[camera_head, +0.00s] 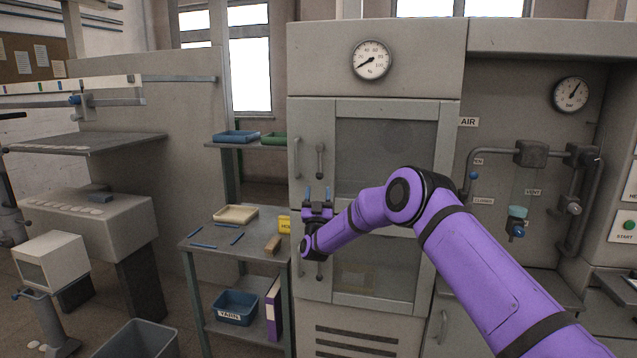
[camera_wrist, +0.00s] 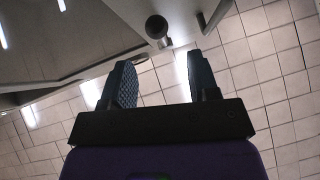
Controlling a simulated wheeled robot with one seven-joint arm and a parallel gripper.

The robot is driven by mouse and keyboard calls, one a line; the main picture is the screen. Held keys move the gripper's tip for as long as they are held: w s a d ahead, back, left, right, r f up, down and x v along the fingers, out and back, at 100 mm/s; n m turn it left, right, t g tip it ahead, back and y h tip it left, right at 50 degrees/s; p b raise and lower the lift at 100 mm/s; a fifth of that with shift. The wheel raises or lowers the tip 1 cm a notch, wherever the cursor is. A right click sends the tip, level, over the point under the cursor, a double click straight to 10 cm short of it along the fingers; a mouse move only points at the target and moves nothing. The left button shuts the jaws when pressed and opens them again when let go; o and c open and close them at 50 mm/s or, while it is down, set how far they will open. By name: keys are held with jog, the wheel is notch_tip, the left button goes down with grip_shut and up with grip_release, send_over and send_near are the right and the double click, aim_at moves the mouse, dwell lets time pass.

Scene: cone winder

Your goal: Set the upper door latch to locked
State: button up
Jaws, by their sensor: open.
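The upper door (camera_head: 385,150) of the grey cabinet is closed. I cannot read a locked or unlocked mark. My gripper (camera_head: 317,192) is just below these parts, its blue-tipped fingers pointing up. In the wrist view my gripper (camera_wrist: 160,82) is open and empty. A dark round bar end (camera_wrist: 157,28) shows beyond the fingertips, roughly in line with the gap, apart from both fingers. A second rod (camera_wrist: 214,16) is right of it.
The lower door (camera_head: 385,265) is behind my arm. A side table (camera_head: 215,250) with a cream tray (camera_head: 236,214) and a yellow box (camera_head: 284,224) stands close on the left. Pipes (camera_head: 560,153) run along the right. A grey bin (camera_head: 140,340) is on the floor.

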jog(key=shift+v, duration=1.15)
jog(key=s+d+r+n+g+y, duration=0.2)
jog(key=s+r+n+g+y, duration=0.15)
jog(key=r, duration=0.75)
jog(key=s+d+r+n+g+y, duration=0.25)
jog(key=s+r+g+y, duration=0.2)
jog(key=r, duration=0.65)
jog(key=s+d+r+g+h, duration=0.15)
jog(key=s+d, duration=0.25)
jog(key=s, duration=0.5)
jog(key=s+d+r+g+h, duration=0.1)
jog(key=s+d+r+g, duration=0.25)
jog(key=s, duration=0.45)
jog(key=s+d+f+m+g, duration=0.1)
jog(key=s+d+f+g, duration=0.1)
jog(key=s, duration=1)
jog(key=s+d+f+m+g+h, duration=0.1)
jog(key=s+d+f+g, duration=0.2)
jog(key=s, duration=1)
jog(key=s+d+f+m+g+h, duration=0.1)
jog(key=s+d+f, duration=0.4)
jog(key=s, duration=0.7)
jog(key=shift+s+d+m+g, duration=0.2)
jog(key=shift+d+m+g, duration=0.5)
jog(key=shift+g, duration=0.4)
